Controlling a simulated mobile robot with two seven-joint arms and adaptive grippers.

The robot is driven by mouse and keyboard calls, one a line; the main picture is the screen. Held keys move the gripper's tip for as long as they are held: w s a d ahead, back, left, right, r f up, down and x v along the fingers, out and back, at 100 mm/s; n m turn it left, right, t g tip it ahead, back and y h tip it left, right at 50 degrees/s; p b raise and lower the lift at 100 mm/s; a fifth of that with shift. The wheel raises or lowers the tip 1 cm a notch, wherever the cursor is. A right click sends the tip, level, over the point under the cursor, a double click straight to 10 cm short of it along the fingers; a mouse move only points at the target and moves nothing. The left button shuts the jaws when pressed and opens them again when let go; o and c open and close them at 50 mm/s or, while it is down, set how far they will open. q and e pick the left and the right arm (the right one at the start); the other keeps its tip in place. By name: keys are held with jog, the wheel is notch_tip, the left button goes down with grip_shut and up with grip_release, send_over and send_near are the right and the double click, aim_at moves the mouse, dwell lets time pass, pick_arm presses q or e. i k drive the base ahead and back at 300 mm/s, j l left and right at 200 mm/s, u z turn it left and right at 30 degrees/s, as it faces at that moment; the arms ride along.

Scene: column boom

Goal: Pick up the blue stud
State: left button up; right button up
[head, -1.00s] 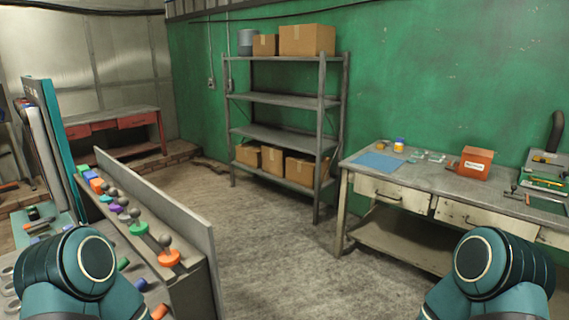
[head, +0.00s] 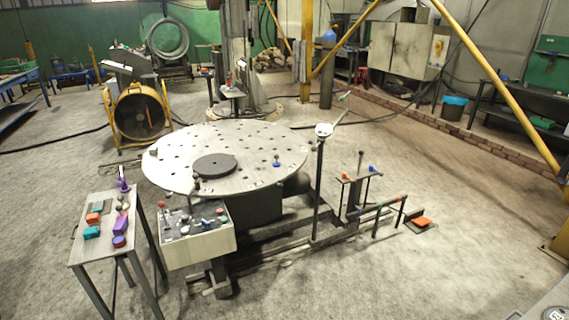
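A small blue peg-like piece (head: 277,162) stands upright on the right part of the round, perforated metal table (head: 240,140). It looks like a stud, but it is too small to tell for certain. Another small blue piece (head: 372,168) sits on the low stand right of the table. Neither of my grippers shows in the head view, so I cannot see their state or what they hold.
A control box (head: 195,247) stands in front of the round table. A side table (head: 84,252) with several coloured blocks is at left. A thin post (head: 319,190) rises right of the round table. A yellow fan (head: 139,112) stands behind. Floor at right is mostly clear.

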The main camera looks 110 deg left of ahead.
aim_at(276, 164)
jog(key=j+u, duration=0.1)
jog(key=u, duration=5.4)
jog(key=i+l, duration=0.1)
jog(key=l, duration=0.3)
jog(key=i+l, duration=0.15)
jog(key=l, duration=0.3)
jog(key=i+l, duration=0.1)
jog(key=l, duration=0.3)
jog(key=i+l, duration=0.15)
jog(key=l, duration=0.25)
jog(key=i+l, duration=0.1)
jog(key=l, duration=0.35)
jog(key=i+l, duration=0.15)
jog(key=l, duration=0.25)
jog(key=i+l, duration=0.1)
jog(key=l, duration=0.35)
